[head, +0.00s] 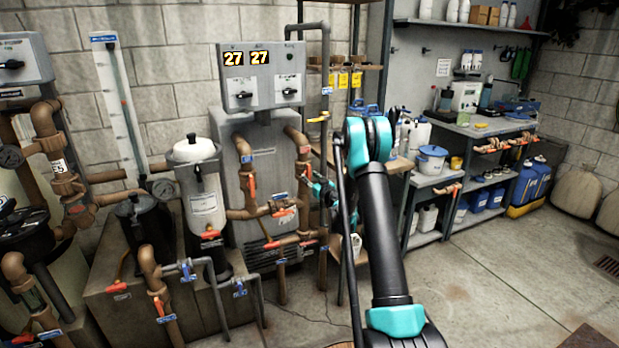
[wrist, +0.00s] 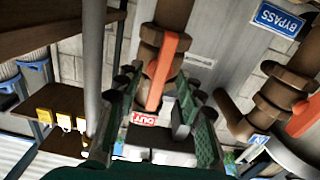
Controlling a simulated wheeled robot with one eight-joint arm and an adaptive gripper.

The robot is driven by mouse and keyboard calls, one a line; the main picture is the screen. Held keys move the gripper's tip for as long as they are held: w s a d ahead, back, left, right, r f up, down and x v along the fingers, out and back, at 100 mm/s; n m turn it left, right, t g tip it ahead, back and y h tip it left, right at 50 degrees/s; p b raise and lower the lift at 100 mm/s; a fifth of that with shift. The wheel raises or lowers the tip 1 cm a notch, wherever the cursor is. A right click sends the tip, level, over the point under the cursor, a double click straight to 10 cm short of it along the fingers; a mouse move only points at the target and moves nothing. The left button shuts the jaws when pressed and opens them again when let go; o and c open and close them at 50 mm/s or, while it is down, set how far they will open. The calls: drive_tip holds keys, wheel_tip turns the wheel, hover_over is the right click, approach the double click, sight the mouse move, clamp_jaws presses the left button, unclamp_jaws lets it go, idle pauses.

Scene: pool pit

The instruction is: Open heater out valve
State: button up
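In the wrist view, an orange valve handle (wrist: 167,68) is on a brown pipe, slanting down beside a red tag reading OUT (wrist: 143,119). My gripper (wrist: 157,88) has its dark green fingers spread, with the handle's lower end showing between them. A gap shows on each side of the handle; whether the fingers reach its depth is unclear. In the head view, my gripper (head: 319,187) is at the right side of the grey heater (head: 263,135), by the right-hand pipe and its orange handle (head: 307,171). My arm partly hides this area.
A BYPASS label (wrist: 278,17) and another orange handle (wrist: 304,118) are to the right in the wrist view. A thin grey vertical pipe (head: 325,100) stands close to my gripper. A shelf with yellow-labelled bottles (head: 343,79) is behind. Open floor (head: 500,285) lies at right.

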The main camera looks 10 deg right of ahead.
drive_tip(key=v, duration=0.7)
idle(0.3)
